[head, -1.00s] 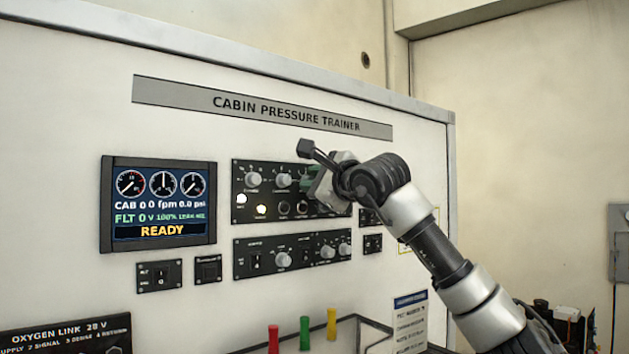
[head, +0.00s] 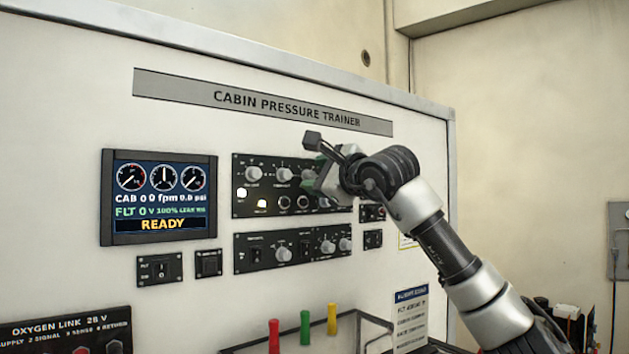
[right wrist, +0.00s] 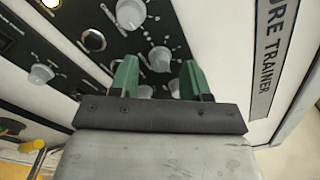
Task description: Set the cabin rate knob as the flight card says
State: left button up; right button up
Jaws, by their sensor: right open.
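The upper black panel (head: 240,205) of the trainer carries a row of grey knobs: a left knob (head: 253,173), a middle knob (head: 284,174) and a right one (head: 309,176) beside my gripper. Their labels are too small to read, so I cannot tell which is the cabin rate knob. My right gripper (head: 317,180) is open at the right end of this panel. In the right wrist view its green fingers (right wrist: 159,77) are apart, with a knob (right wrist: 160,58) showing in the gap beyond the fingertips. The flight card (head: 410,318) stands lower right, its lines unreadable.
A display (head: 160,197) reads READY at left. A lower panel (head: 243,265) with switches and knobs sits below. Red, green and yellow handles (head: 304,328) stand at the bottom. An oxygen link box (head: 65,330) is lower left. The wall above the upper panel is clear apart from the title plate.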

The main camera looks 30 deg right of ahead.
jog(key=s+b, duration=0.3)
jog(key=s, duration=0.6)
jog(key=shift+s+d, duration=0.2)
jog(key=shift+d, duration=0.05)
jog(key=shift+f, duration=0.15)
